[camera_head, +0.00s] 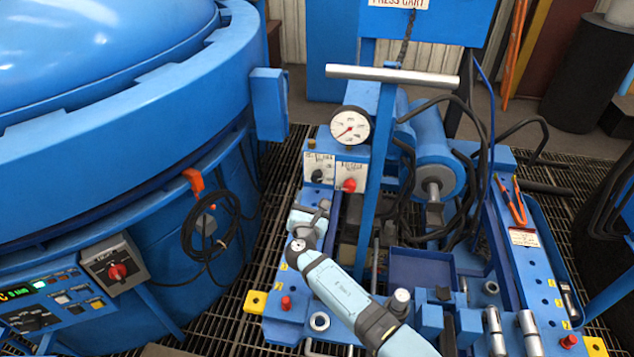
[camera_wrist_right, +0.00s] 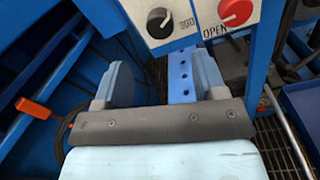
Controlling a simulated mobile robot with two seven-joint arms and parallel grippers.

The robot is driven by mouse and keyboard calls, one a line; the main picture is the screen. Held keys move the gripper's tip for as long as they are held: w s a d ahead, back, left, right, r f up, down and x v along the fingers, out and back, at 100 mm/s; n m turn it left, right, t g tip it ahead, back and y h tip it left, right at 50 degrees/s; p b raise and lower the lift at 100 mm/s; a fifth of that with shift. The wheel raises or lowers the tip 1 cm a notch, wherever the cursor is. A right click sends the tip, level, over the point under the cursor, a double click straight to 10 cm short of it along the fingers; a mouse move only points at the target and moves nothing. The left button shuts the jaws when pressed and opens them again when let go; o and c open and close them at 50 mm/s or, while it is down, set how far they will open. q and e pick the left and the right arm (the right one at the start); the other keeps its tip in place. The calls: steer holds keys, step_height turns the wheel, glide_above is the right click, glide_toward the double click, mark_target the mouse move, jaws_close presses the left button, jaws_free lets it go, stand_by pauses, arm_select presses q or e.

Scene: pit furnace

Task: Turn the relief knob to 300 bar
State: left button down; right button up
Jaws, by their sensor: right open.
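The relief knob (camera_head: 318,175) is a small black knob on a white plate on the press cart's blue valve block, left of a red knob. In the right wrist view, the black knob (camera_wrist_right: 160,23) has a light pointer mark and the number 300 printed beside it, to its right. My right gripper (camera_head: 322,210) is below the plates in the head view. In the wrist view, its fingers (camera_wrist_right: 160,78) are spread, with nothing between them, and the knob lies beyond the tips. A round white gauge (camera_head: 350,125) above has a red needle. My left gripper is not in view.
The red knob (camera_wrist_right: 236,12), marked OPEN, is close to the right of the black one. A blue post (camera_head: 378,170) with a grey crossbar (camera_head: 392,76) stands to the right. The large blue furnace (camera_head: 110,130) and a hanging black cable (camera_head: 208,235) are at the left.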

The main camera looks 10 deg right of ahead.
mark_target(317, 180)
steer(key=b+x, duration=0.3)
steer(key=x, duration=0.5)
steer(key=shift+w+f, duration=0.1)
steer(key=shift+f, duration=0.1)
steer(key=shift+w+d+r+b, duration=0.15)
steer(key=shift+w+d+b, duration=0.1)
steer(key=shift+w+b, duration=0.25)
steer(key=c, duration=0.9)
